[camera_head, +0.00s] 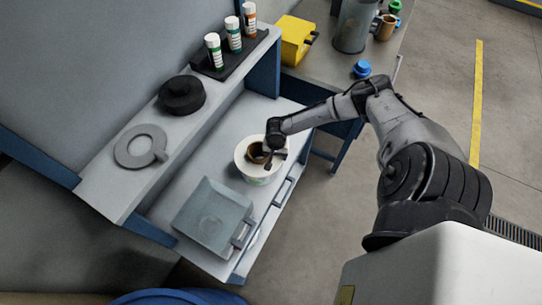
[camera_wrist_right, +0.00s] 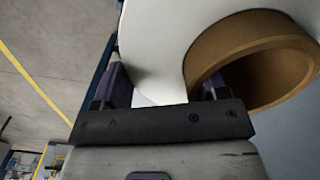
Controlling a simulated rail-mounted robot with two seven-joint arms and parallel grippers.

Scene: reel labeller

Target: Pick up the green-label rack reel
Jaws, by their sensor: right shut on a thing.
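A white reel (camera_head: 246,170) with a brown core (camera_head: 257,153) is at the right part of the light bench tray. A little green shows low on its side. My right gripper (camera_head: 272,155) is shut on the reel's wall, beside the core. In the right wrist view, the white reel (camera_wrist_right: 190,30) and its brown core (camera_wrist_right: 240,48) fill the upper right, with the gripper's fingers (camera_wrist_right: 160,88) on either side of the wall. I cannot tell whether the reel touches the surface. My left gripper is not in view.
A grey-blue box-like device (camera_head: 213,215) sits left of the reel. A grey ring (camera_head: 140,146) and a black round piece (camera_head: 182,95) lie on the upper shelf. A yellow device (camera_head: 292,40) stands behind.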

